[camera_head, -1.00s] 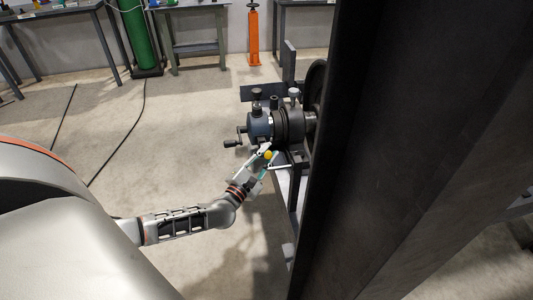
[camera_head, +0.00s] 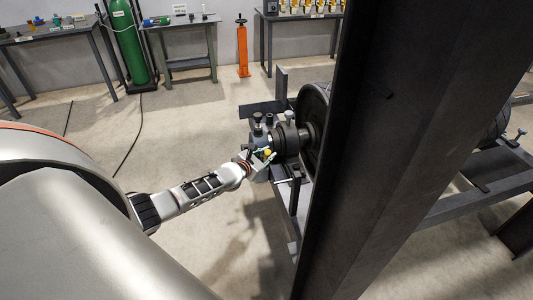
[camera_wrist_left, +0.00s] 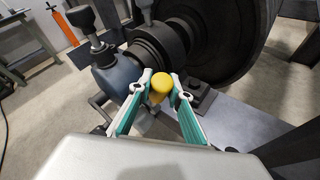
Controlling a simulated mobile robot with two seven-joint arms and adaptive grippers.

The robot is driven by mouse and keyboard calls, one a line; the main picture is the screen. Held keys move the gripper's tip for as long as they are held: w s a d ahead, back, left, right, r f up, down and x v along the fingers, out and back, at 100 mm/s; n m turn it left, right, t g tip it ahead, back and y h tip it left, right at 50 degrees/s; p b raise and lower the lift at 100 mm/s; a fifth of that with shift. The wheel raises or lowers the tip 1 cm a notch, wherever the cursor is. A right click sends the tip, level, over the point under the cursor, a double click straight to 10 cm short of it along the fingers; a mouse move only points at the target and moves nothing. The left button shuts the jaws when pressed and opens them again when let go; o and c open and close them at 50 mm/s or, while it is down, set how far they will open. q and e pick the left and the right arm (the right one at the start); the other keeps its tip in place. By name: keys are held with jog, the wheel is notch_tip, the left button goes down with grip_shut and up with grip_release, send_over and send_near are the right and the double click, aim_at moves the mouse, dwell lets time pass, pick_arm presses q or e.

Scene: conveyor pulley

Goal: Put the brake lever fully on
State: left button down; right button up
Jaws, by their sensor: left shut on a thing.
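The brake lever shows as a yellow knob (camera_wrist_left: 160,83) in the left wrist view, in front of the dark shaft collar. It also shows as a small yellow spot in the head view (camera_head: 268,153). My left gripper (camera_wrist_left: 161,92) is shut on the yellow knob, with its green-padded fingers on either side of it. The gripper also shows in the head view (camera_head: 265,156), at the near side of the pulley's bearing assembly. The lever's shaft below the knob is mostly hidden by the fingers. My right gripper is not in view.
A dark steel column (camera_head: 360,170) stands close to the right of the assembly. A blue-grey housing (camera_wrist_left: 118,73) with black knobs and the large pulley (camera_wrist_left: 235,35) lie beyond the gripper. The floor left of the assembly is clear.

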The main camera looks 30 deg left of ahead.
pick_arm(q)
jog(key=shift+w+a+r+n+g+h+p, duration=0.1)
jog(key=shift+w+a+n+g+h+p, duration=0.2)
jog(key=shift+a+g+p, duration=0.35)
jog(key=shift+w+a+n+g+p, duration=0.1)
jog(key=shift+a+n+g+p, duration=0.25)
jog(key=shift+p, duration=0.5)
jog(key=shift+w+a+n+g+h+p, duration=0.2)
jog(key=shift+w+n+g+h+p, duration=0.2)
jog(key=shift+h+p, duration=0.2)
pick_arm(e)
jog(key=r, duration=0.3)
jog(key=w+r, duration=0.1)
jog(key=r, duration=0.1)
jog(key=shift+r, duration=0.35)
pick_arm(q)
jog(key=shift+a+f, duration=0.2)
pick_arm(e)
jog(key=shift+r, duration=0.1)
pick_arm(q)
jog(key=c, duration=1.8)
grip_release()
jog(key=shift+c, duration=0.2)
jog(key=shift+w, duration=0.2)
jog(key=shift+r, duration=0.2)
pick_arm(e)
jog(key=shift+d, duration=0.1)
pick_arm(q)
jog(key=shift+a, duration=0.1)
